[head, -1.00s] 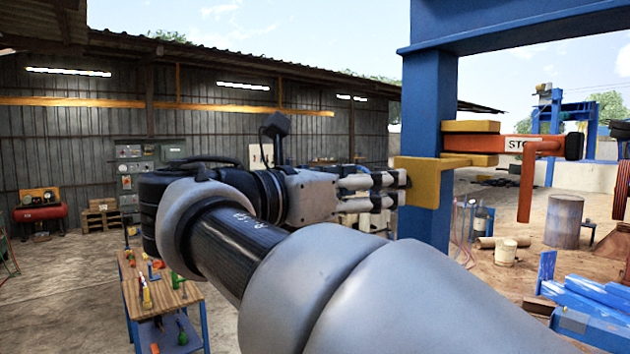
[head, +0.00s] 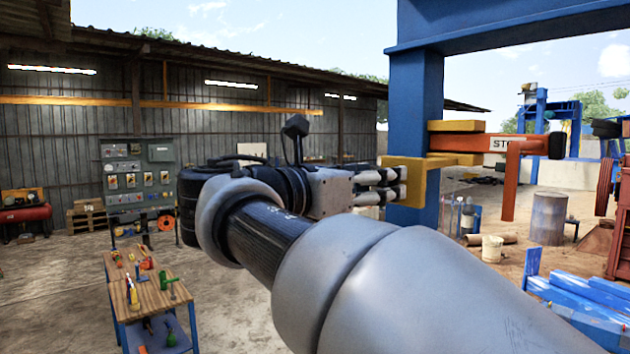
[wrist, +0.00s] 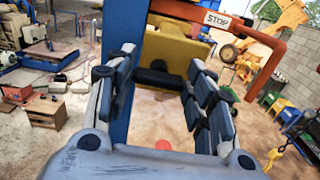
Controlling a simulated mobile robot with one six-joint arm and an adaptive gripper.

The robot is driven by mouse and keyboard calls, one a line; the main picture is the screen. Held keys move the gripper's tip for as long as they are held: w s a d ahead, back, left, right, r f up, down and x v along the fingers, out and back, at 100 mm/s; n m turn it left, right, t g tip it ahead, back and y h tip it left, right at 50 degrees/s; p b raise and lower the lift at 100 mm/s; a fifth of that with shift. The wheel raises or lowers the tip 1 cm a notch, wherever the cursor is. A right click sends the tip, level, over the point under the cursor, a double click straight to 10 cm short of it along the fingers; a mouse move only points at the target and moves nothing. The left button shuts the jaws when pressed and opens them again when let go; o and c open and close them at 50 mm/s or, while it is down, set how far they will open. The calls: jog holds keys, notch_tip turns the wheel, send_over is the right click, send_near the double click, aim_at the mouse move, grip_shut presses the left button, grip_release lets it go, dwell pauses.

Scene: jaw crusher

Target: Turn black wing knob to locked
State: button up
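The black wing knob (wrist: 158,78) shows in the wrist view as a dark bar lying crosswise in front of the yellow bracket (wrist: 180,45). My gripper (wrist: 160,66) is open, with one finger to the left of the knob and one to the right. The gaps are small, and I cannot tell whether either finger touches it. In the head view my gripper (head: 398,184) is at the yellow bracket (head: 416,170) on the blue post (head: 415,90), and the knob is hidden there. An orange bar with a STOP sign (head: 500,145) extends right from the post.
A wooden workbench (head: 150,300) with tools stands at lower left. A grey panel (head: 138,180) stands behind it. Blue beams (head: 590,295) lie at lower right. A red vertical piece (head: 511,185) hangs from the orange bar. Open ground lies left of the post.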

jog(key=c, duration=0.5)
jog(key=shift+m, duration=0.3)
jog(key=m, duration=0.3)
jog(key=shift+f+b, duration=0.1)
jog(key=shift+b, duration=0.3)
jog(key=shift+c, duration=0.3)
jog(key=m+b, duration=0.2)
jog(key=m, duration=0.2)
jog(key=m+b, duration=0.1)
jog(key=m, duration=0.4)
jog(key=shift+s+d+f+m+b, duration=0.1)
jog(key=shift+s+f+m+b, duration=0.1)
jog(key=shift+m+b, duration=0.15)
jog(key=shift+o, duration=0.2)
jog(key=m+b, duration=0.2)
jog(key=m, duration=0.2)
jog(key=shift+m, duration=0.25)
jog(key=shift+c, duration=0.2)
